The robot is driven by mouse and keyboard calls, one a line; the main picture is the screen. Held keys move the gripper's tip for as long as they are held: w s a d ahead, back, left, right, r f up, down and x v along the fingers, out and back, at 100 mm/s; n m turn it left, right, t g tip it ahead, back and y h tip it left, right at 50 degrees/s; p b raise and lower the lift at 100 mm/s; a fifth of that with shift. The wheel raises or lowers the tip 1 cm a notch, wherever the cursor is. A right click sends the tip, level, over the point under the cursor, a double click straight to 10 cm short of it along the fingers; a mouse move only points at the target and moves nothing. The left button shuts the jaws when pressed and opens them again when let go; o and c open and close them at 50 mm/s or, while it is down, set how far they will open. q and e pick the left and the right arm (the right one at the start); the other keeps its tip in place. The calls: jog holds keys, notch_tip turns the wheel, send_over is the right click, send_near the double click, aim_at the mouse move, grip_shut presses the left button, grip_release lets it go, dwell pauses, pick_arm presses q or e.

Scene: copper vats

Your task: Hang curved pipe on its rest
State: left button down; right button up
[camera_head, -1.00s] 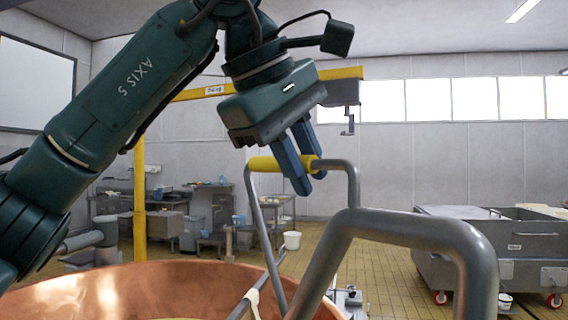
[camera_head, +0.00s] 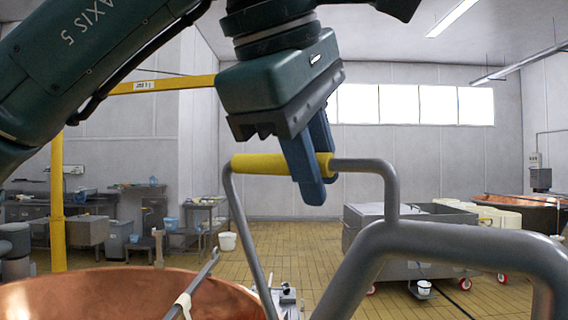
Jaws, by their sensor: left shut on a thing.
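The curved pipe (camera_head: 455,241) is a thick grey tube that bends across the lower right foreground. A thinner grey handle frame with a yellow grip (camera_head: 262,164) rises from it. My left gripper (camera_head: 312,178) comes down from above, with its blue fingers shut on the handle at the right end of the yellow grip. The pipe's lower ends run out of the picture. I cannot make out its rest. My right gripper does not show.
A copper vat (camera_head: 228,287) is at the lower left, with a thin grey rod across it. A grey steel tank on red wheels (camera_head: 362,227) stands behind the pipe. Workbenches (camera_head: 85,231) line the left wall. Tiled floor is open in the middle.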

pick_arm(q)
jog(key=shift+s+d+r, duration=0.1)
jog(key=shift+s+d, duration=0.9)
jog(key=shift+d, duration=0.45)
jog(key=shift+s+d+r, duration=0.1)
jog(key=shift+s+d, duration=0.95)
jog(key=shift+d, duration=0.4)
jog(key=shift+s+d, duration=1)
jog(key=shift+d, duration=0.45)
